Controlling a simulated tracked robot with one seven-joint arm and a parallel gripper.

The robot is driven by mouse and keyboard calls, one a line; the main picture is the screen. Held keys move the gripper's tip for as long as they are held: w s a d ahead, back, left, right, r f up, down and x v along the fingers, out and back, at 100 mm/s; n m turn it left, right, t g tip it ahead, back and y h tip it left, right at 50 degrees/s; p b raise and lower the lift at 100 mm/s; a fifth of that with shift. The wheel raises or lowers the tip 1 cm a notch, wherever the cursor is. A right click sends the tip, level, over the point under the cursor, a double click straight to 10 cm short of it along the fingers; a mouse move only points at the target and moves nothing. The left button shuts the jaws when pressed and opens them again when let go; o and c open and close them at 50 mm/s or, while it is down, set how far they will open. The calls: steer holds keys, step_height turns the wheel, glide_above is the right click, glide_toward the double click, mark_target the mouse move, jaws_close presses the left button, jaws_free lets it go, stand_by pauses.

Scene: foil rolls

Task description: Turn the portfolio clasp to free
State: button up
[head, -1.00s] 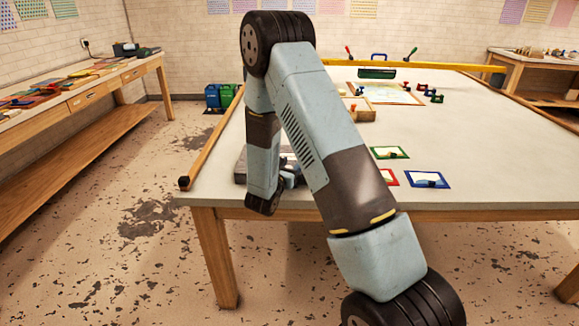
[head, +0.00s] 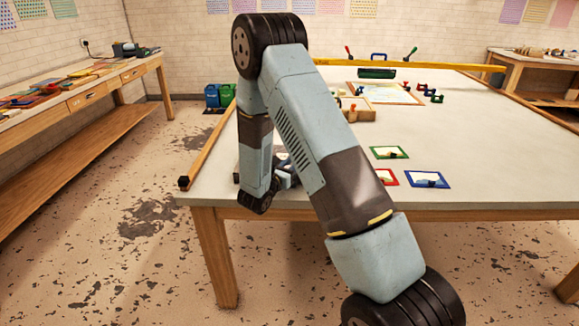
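A flat grey thing (head: 237,173), possibly the portfolio, lies at the near left corner of the table. My arm covers nearly all of it, and only slivers show beside the forearm. I cannot make out a clasp. My gripper (head: 287,178) shows only as a small dark and pale-blue part between my arm links, low over that corner. Its fingertips are hidden, so I cannot tell whether it is open or touches anything.
The table (head: 500,150) is mostly bare on the right. Green (head: 389,153), red (head: 387,177) and blue (head: 427,179) framed cards lie near the front. A wooden box (head: 358,114), a framed map (head: 395,93) and small clamps (head: 433,96) stand farther back. A wooden rail (head: 208,135) edges the left side.

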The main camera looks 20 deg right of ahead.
steer(key=m+g+h, duration=0.1)
steer(key=g, duration=0.1)
steer(key=m+g+h, duration=0.1)
steer(key=m+g, duration=0.1)
steer(key=m+g+h, duration=0.2)
steer(key=g, duration=0.1)
steer(key=shift+s+d, duration=0.2)
steer(key=shift+s, duration=0.1)
steer(key=shift+s+d+m+g+h, duration=0.1)
steer(key=shift+s+m+g+h, duration=0.1)
steer(key=shift+m+g, duration=1.05)
steer(key=shift+s+m+g+h, duration=0.15)
steer(key=shift+m+g, duration=0.6)
steer(key=shift+g, duration=0.9)
steer(key=o, duration=1)
steer(key=a, duration=0.9)
steer(key=w+a, duration=0.1)
steer(key=a, duration=0.3)
steer(key=shift+a, duration=0.4)
steer(key=shift+s, duration=0.1)
